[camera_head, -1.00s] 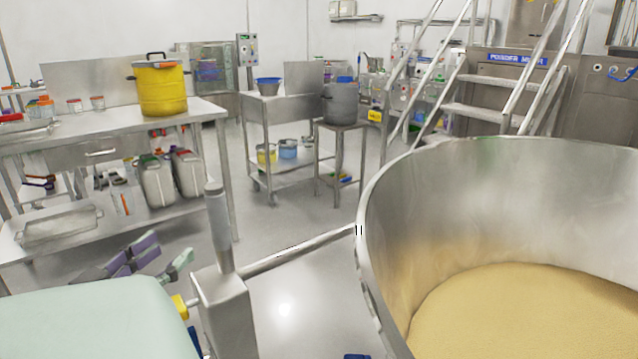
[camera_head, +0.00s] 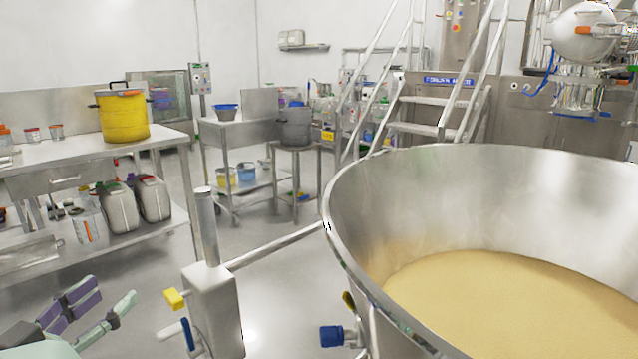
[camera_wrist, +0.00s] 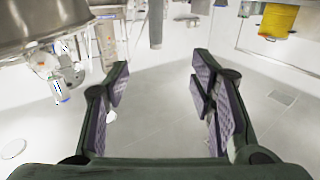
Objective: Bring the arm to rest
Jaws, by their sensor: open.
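My gripper (camera_head: 106,302) is at the lower left of the head view, in front of the steel bench and left of the large steel bowl. In the wrist view my gripper (camera_wrist: 160,72) has its two purple-padded fingers spread wide. Nothing is between them but pale floor. Part of my pale green arm shows at the bottom left corner of the head view; the rest is out of frame.
The wide steel bowl (camera_head: 345,262) of tan powder fills the right. A steel post with a box (camera_head: 212,310) stands between it and my gripper. The bench (camera_head: 165,137) at left bears a yellow pot (camera_head: 124,117). Open floor (camera_head: 150,265) lies between.

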